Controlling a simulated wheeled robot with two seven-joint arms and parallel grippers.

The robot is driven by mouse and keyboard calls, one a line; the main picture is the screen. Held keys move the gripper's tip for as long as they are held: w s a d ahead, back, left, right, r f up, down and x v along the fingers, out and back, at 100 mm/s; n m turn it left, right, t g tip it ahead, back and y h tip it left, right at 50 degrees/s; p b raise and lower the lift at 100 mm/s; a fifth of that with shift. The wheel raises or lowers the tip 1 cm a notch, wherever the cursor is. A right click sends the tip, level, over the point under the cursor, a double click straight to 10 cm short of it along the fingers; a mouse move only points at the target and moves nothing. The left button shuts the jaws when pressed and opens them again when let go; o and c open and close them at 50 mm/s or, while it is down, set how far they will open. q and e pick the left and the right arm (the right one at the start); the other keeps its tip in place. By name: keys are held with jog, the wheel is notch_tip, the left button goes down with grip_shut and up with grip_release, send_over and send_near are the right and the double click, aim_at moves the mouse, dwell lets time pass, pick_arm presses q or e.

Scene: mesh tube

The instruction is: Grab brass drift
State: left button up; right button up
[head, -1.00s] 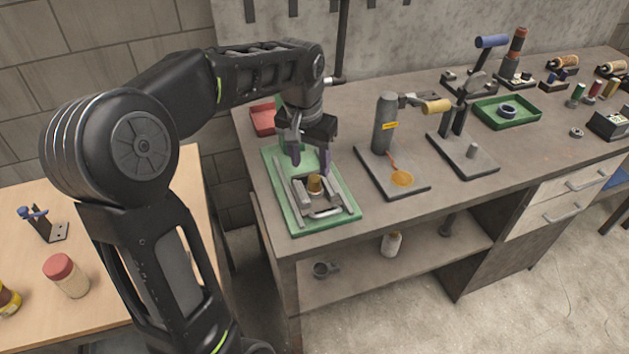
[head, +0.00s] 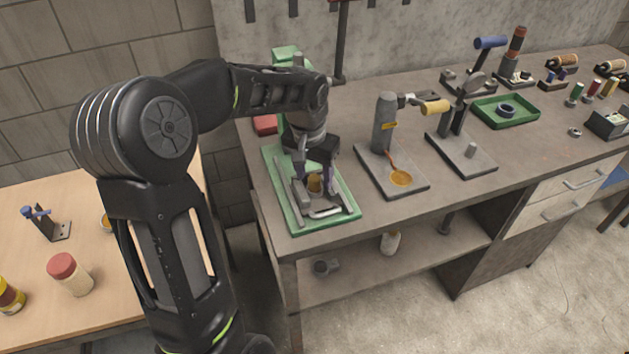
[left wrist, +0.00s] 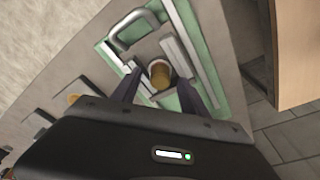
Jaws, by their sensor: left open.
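The brass drift (head: 315,183) is a short brass-coloured cylinder standing in the green tray (head: 281,213) at the left end of the workbench. In the left wrist view the drift (left wrist: 160,75) shows end-on, between and just ahead of my fingertips. My left gripper (head: 313,178) is open, low over the tray, with one finger on each side of the drift. In the left wrist view its fingers (left wrist: 158,85) stand apart with a gap to the drift on both sides. My right gripper is in neither view.
Grey bars and a grey handle (head: 326,212) lie in the tray close to the drift. A grey torch stand (head: 384,125) is to the right. A red box (head: 264,124) sits behind the tray. A green tray with a dark ring (head: 506,110) is farther right.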

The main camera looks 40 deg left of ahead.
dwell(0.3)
pick_arm(q)
grip_shut()
dwell(0.4)
